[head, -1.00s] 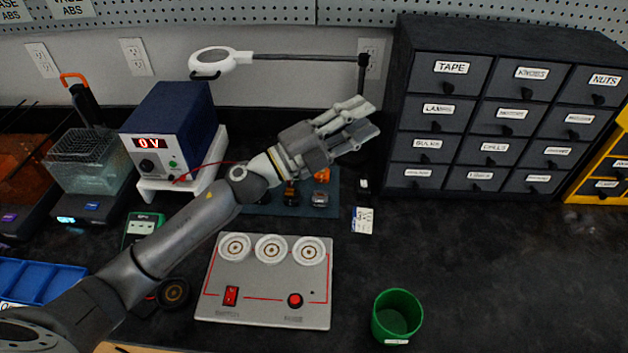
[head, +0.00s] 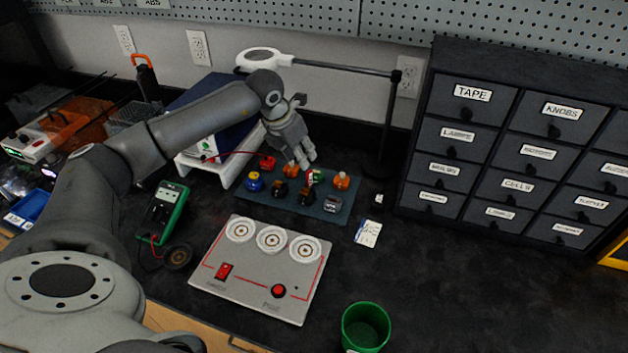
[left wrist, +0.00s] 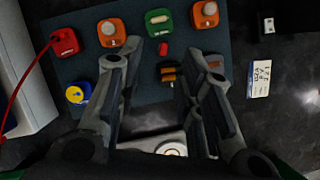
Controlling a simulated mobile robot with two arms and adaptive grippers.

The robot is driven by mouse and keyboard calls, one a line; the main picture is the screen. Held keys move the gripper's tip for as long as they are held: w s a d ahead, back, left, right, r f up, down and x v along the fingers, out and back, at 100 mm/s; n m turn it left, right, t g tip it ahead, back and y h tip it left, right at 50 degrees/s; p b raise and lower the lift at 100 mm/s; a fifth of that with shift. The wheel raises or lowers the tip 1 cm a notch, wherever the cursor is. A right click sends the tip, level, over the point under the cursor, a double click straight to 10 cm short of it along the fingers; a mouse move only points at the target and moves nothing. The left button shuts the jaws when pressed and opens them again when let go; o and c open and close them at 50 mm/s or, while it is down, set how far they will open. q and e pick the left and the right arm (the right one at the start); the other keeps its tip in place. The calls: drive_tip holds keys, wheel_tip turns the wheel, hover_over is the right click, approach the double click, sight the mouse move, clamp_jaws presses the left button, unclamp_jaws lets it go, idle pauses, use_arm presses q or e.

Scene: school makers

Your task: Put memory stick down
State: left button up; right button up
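My left gripper (head: 304,163) points down over the blue-grey mat (head: 345,215) of small components. In the left wrist view its fingers (left wrist: 156,75) are apart, with nothing clearly held between them. A small white piece with a dark end (head: 378,199), possibly the memory stick, lies on the bench right of the mat; it also shows in the left wrist view (left wrist: 268,25). A small red piece (left wrist: 163,48) shows between the fingertips, beside a green component (left wrist: 159,22); I cannot tell what it is. My right gripper is not in view.
The grey switch panel (head: 262,270) lies in front of the mat. A white label card (head: 368,233) lies right of it, and a green cup (head: 366,327) stands nearer. A dark drawer cabinet (head: 480,125) stands at right.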

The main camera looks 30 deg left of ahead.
sight(309, 171)
use_arm(q)
drive_tip(key=x, duration=0.3)
drive_tip(key=p+x, duration=0.1)
drive_tip(key=x, duration=0.1)
drive_tip(key=p+x, duration=0.1)
drive_tip(key=x, duration=0.2)
drive_tip(key=shift+s+d+f, duration=0.15)
drive_tip(key=shift+d+f, duration=0.1)
drive_tip(key=shift+f, duration=0.2)
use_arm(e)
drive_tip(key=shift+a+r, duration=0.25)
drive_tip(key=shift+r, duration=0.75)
use_arm(q)
drive_tip(key=shift+c, duration=0.3)
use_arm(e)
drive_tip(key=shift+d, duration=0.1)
use_arm(q)
clamp_jaws()
